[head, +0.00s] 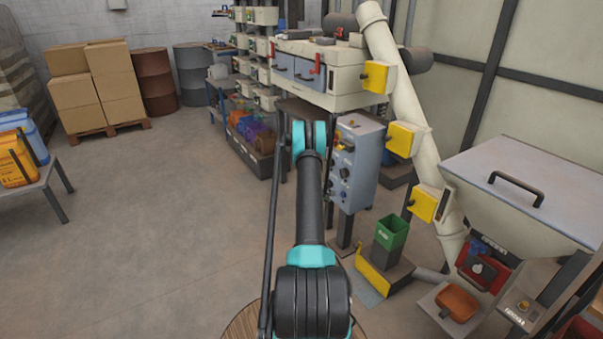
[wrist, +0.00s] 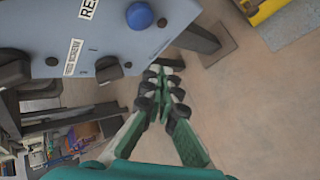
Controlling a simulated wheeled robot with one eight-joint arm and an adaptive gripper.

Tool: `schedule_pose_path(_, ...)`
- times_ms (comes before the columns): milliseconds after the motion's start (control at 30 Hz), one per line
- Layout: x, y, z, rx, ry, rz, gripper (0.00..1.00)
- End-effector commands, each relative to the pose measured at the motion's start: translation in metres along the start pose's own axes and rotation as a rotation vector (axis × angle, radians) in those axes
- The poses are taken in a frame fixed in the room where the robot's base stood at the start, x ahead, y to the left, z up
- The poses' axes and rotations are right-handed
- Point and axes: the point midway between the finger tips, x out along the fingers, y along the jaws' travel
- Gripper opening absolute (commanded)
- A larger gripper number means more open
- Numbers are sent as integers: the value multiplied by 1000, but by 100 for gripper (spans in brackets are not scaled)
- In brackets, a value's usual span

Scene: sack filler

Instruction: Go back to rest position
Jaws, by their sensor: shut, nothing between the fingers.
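My gripper (wrist: 165,88) shows in the wrist view with its two green fingers together and nothing between them. It is beside the grey control panel (wrist: 95,35), which carries a blue button (wrist: 139,15), black knobs and labels. I cannot tell the exact gap between the fingers and the panel. In the head view my arm reaches forward from the bottom middle, and the control panel (head: 357,160) stands just right of its far end. My gripper is hidden there behind the arm.
The sack filler machine (head: 320,70) stands behind the panel, with a slanted white pipe (head: 405,110) and a hopper (head: 520,195) at right. A green bin (head: 391,232) sits on a low base. The floor between is clear.

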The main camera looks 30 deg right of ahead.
Motion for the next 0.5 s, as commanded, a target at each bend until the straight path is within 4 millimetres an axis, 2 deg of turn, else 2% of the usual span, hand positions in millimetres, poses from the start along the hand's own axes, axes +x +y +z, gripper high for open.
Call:
schedule_pose_path(167,-1,1,-1,1,1,-1,0)
schedule_pose_path(267,-12,7,-4,14,10,-6,0)
schedule_pose_path(367,-38,18,-13,46,29,-21,0)
schedule_pose_path(500,-93,37,-28,115,67,-57,0)
